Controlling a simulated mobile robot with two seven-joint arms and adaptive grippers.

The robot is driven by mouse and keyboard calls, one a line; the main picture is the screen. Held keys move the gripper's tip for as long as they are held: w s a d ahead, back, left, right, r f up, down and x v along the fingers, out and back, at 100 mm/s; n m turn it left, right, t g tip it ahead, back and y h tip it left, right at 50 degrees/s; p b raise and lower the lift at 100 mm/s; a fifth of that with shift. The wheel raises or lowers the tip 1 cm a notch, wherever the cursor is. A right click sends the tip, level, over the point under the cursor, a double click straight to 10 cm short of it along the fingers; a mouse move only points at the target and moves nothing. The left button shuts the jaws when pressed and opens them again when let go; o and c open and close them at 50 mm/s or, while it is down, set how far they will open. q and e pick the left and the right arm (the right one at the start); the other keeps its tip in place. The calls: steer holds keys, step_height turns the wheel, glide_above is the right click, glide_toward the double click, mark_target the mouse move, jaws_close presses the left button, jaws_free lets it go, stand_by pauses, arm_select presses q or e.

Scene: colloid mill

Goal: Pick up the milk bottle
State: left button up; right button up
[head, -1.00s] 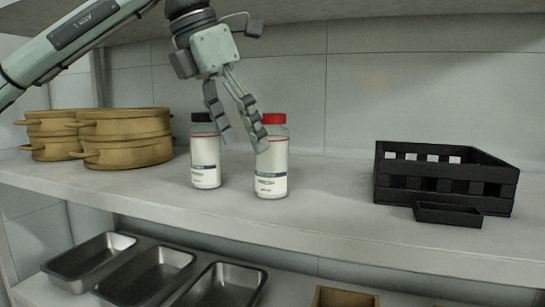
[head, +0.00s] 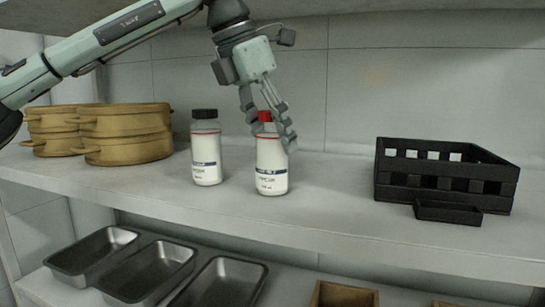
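Two white bottles with printed labels stand upright on the shelf. The red-capped bottle (head: 271,168) is at the middle and the black-capped bottle (head: 206,160) is to its left. I cannot read the labels well enough to tell which is milk. My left gripper (head: 272,138) points down over the red-capped bottle. Its fingers are spread, one on each side of the red cap and upper body; the left finger is partly hidden behind the bottle. I cannot tell whether they touch it. My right gripper is not in view.
Stacked tan pots (head: 126,134) stand on the shelf at left. A black slotted crate (head: 445,178) with a small black tray (head: 448,212) in front is at right. The shelf between the bottles and crate is clear. Metal pans (head: 147,274) sit on the level below.

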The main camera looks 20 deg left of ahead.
arm_select(q)
steer(key=c, duration=0.7)
steer(key=shift+c, duration=1.1)
steer(key=shift+r, duration=0.2)
